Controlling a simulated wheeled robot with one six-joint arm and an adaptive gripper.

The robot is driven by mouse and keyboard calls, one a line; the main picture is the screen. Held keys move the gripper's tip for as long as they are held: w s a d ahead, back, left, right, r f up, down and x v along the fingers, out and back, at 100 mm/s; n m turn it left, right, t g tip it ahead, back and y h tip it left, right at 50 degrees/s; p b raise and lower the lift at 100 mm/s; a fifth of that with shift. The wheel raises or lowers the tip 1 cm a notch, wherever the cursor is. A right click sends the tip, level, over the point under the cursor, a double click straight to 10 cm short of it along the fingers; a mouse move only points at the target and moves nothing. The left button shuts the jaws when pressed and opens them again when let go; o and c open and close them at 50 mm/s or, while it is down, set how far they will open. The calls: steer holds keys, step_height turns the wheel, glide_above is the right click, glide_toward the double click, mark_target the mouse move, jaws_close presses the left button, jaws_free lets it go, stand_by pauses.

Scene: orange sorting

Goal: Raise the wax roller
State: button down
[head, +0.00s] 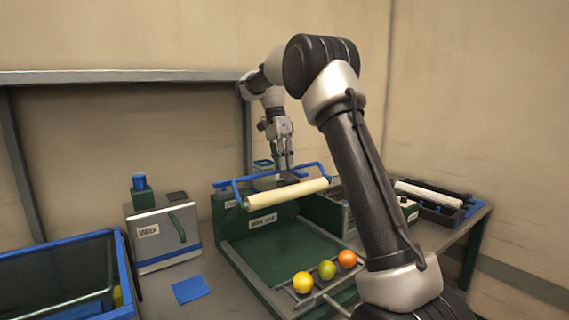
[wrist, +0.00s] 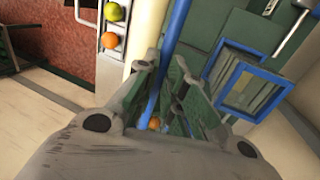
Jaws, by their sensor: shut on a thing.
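The wax roller (head: 288,193) is a cream cylinder in a blue frame with a long blue bar. It lies across the upper end of the green wax unit (head: 262,226), above the green bed. My gripper (head: 284,168) points down from behind and is shut on the blue bar, near its middle. In the wrist view, the blue bar (wrist: 174,30) runs between the fingers of my gripper (wrist: 165,75). I cannot tell whether the roller touches its supports or hangs clear.
A yellow fruit (head: 303,282), a green fruit (head: 326,270) and an orange (head: 346,259) sit in a row on rails at the unit's front. A box labelled wax (head: 150,232) and a blue-rimmed bin (head: 60,258) stand left. A dark tray (head: 440,205) is at right.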

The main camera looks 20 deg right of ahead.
steer(key=shift+w+a, duration=0.15)
steer(key=shift+w, duration=0.15)
steer(key=c, duration=1.5)
jaws_free()
steer(key=shift+w+f, duration=0.15)
steer(key=shift+w, duration=0.05)
steer(key=v, duration=0.7)
steer(key=shift+r, duration=0.25)
